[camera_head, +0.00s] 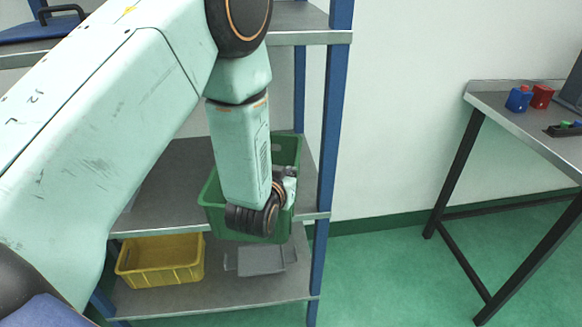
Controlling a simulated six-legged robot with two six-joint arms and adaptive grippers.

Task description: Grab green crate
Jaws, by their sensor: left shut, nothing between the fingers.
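The green crate (288,150) stands on the middle shelf of a rack, near its front right corner. My left arm comes in from the left and hangs down in front of the crate, hiding much of its front and inside. My left gripper (290,176) is at the crate's right part, shut with nothing in it. I cannot tell whether it touches the crate wall. My right gripper does not show.
The rack has blue posts (333,120) close to the crate's right. A yellow crate (160,262) and a grey tray (262,261) are on the lower shelf. A metal table (535,128) with small red and blue objects stands at right. Green floor between is clear.

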